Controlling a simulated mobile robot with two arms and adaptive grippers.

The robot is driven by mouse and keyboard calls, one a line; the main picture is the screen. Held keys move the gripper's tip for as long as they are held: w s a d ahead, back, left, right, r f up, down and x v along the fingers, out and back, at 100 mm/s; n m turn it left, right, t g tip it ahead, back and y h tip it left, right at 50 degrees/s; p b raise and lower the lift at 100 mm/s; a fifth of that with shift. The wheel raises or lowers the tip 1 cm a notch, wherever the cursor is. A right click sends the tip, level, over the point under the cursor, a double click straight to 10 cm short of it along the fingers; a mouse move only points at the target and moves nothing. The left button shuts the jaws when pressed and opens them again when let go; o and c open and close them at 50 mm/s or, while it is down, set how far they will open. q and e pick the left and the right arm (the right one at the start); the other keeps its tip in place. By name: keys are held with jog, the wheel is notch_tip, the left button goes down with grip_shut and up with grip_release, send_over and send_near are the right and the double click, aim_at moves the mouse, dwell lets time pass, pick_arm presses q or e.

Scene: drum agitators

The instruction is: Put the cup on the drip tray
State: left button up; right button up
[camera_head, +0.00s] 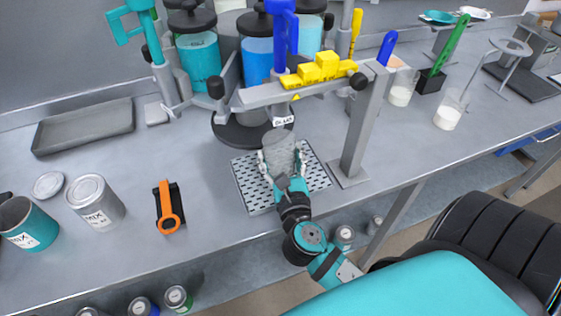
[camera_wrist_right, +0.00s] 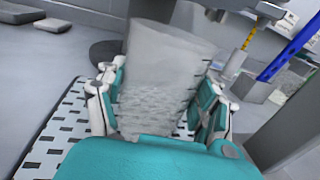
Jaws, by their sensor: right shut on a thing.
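The cup (camera_head: 279,147) is grey and translucent. In the head view it appears over the perforated drip tray (camera_head: 247,184), beneath the dispenser's overhanging arm. My right gripper (camera_head: 281,163) is shut around the cup, with a finger on each side. In the right wrist view the cup (camera_wrist_right: 165,75) stands between the fingers (camera_wrist_right: 160,108), slightly tilted in the picture. The drip tray's slotted surface (camera_wrist_right: 62,130) shows at lower left. The cup's base is hidden, so I cannot tell whether it touches the tray. My left gripper is not in view.
The dispenser's upright post (camera_head: 363,125) stands close right of the tray. An orange-handled tool (camera_head: 168,207), a MIX can (camera_head: 95,203) and a teal can (camera_head: 28,224) sit to the left. A cup of white liquid (camera_head: 449,112) stands at right.

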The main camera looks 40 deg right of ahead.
jog(key=shift+f, duration=0.1)
jog(key=o, duration=1)
jog(key=shift+c, duration=0.2)
jog(key=shift+r, duration=0.2)
jog(key=shift+s+a+f, duration=0.1)
jog(key=shift+s, duration=0.2)
jog(key=b+v, duration=0.3)
jog(key=v, duration=0.7)
jog(key=shift+s+a+b, duration=0.15)
jog(key=shift+s+b, duration=0.1)
jog(key=shift+b, duration=0.1)
jog(key=shift+s+a, duration=0.15)
jog(key=shift+s, duration=0.3)
